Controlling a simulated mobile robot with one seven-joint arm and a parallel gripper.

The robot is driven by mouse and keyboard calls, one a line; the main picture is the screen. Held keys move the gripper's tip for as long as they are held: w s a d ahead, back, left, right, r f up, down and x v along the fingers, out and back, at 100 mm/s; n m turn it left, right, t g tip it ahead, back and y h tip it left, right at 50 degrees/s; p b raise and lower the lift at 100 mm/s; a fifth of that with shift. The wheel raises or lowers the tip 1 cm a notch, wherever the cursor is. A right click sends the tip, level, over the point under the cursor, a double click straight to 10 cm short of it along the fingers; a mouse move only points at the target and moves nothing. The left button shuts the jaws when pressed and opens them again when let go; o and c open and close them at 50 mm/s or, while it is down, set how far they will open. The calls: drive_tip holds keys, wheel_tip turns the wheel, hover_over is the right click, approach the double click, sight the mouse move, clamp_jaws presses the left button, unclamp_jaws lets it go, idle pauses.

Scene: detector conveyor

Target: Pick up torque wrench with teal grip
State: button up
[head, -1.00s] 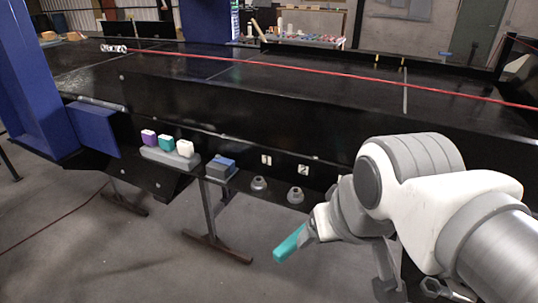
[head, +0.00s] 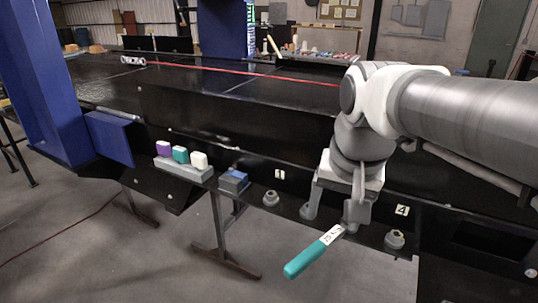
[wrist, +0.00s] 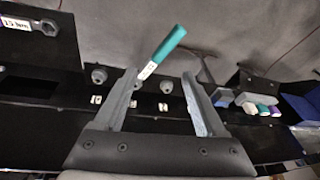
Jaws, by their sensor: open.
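The torque wrench with the teal grip (head: 305,262) juts out from the front of the black conveyor in the head view, its grip slanting down to the left. A pale label with dark print sits above the grip; its head end is hidden behind my gripper. My gripper (head: 331,220) is open, fingers pointing down, right by the label end. In the wrist view, the teal grip (wrist: 167,46) lies beyond the fingertips, and the label end shows between the open fingers of my gripper (wrist: 159,75). I cannot tell whether a finger touches it.
Grey knobs (head: 395,240) line the conveyor's front ledge beside number tags. Purple, teal and white blocks sit in a grey holder (head: 184,171), with a blue-topped block (head: 233,181) nearby. Another wrench (wrist: 45,27) labelled 15 Nm shows in the wrist view. Open floor lies in front.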

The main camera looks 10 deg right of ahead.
sight(317, 245)
drive_tip(key=w+d+f+m+g+b, duration=0.1)
drive_tip(key=w+d+f+m+g, duration=0.15)
drive_tip(key=w+m, duration=0.55)
drive_tip(key=shift+n+g, duration=0.35)
drive_tip(key=shift+n, duration=0.45)
drive_tip(key=f, duration=0.5)
drive_tip(key=w+f, duration=0.1)
drive_tip(key=f, duration=0.5)
drive_tip(key=w+f, duration=0.1)
drive_tip(key=f, duration=0.5)
drive_tip(key=shift+w+a+f, duration=0.1)
drive_tip(key=shift+a+f, duration=0.15)
drive_tip(key=shift+a, duration=0.1)
clamp_jaws()
